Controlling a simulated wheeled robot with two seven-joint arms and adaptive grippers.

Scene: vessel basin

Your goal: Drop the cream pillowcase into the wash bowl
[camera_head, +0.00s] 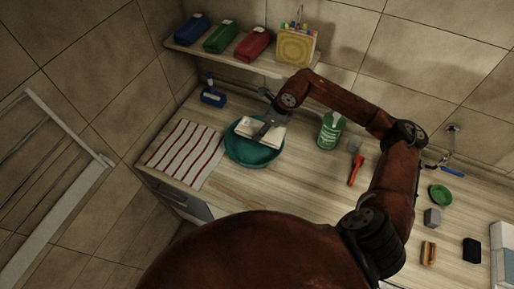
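The cream pillowcase (245,127) is a folded pale cloth over the teal wash bowl (250,157). In this view it covers the middle and back right of the bowl's opening. I cannot tell whether its underside touches the bowl. My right gripper (263,130), on the arm coming in from the right, looks shut on the pillowcase, with cloth showing on both sides of the fingers. The fingertips are small and partly hidden by the cloth. My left gripper is not in view.
A striped cloth (186,153) lies left of the bowl, a blue bottle (212,97) behind it. A green-labelled container (330,131) and red-handled brush (355,171) stand or lie to the right. Free counter (310,185) lies front right.

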